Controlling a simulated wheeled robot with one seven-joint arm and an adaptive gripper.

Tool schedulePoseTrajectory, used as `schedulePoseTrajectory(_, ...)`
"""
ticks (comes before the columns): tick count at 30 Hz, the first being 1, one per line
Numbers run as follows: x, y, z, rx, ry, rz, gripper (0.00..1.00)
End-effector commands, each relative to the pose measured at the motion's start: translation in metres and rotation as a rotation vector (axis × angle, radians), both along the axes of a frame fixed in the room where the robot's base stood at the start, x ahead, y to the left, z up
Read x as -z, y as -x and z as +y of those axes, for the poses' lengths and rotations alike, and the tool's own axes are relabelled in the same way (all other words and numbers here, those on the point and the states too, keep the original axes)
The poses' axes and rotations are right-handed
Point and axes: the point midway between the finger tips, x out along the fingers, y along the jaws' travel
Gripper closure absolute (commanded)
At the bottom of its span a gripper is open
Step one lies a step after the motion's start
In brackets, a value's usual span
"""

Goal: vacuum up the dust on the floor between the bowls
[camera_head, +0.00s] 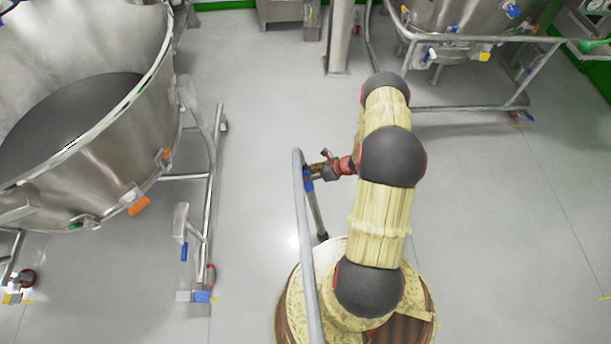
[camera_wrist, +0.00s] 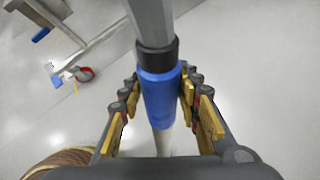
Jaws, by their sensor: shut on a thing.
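A large steel bowl (camera_head: 120,150) on a tubular wheeled frame fills the left of the head view. Another steel bowl (camera_head: 460,18) on a frame stands at the top right. My gripper (camera_head: 318,170) is shut on the blue sleeve (camera_wrist: 160,98) of a grey vacuum wand (camera_head: 302,225). In the wrist view, the gripper's fingers (camera_wrist: 160,82) lie on both sides of the sleeve. I cannot make out dust on the floor.
Pale grey floor (camera_head: 265,110) lies open between the bowls and at the right. The left bowl's frame (camera_head: 212,190) and blue-marked foot (camera_head: 200,296) stand left of the wand. A steel post (camera_head: 339,40) and the right bowl's rail (camera_head: 465,108) stand farther back.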

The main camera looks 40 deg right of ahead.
Motion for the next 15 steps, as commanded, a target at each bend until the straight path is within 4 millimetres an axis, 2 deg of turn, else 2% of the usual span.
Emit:
schedulePoseTrajectory(1,-0.010,-0.001,-0.001,0.000,0.001,-0.001,0.92)
schedulePoseTrajectory(15,-0.059,-0.001,0.000,0.000,0.001,-0.001,0.92)
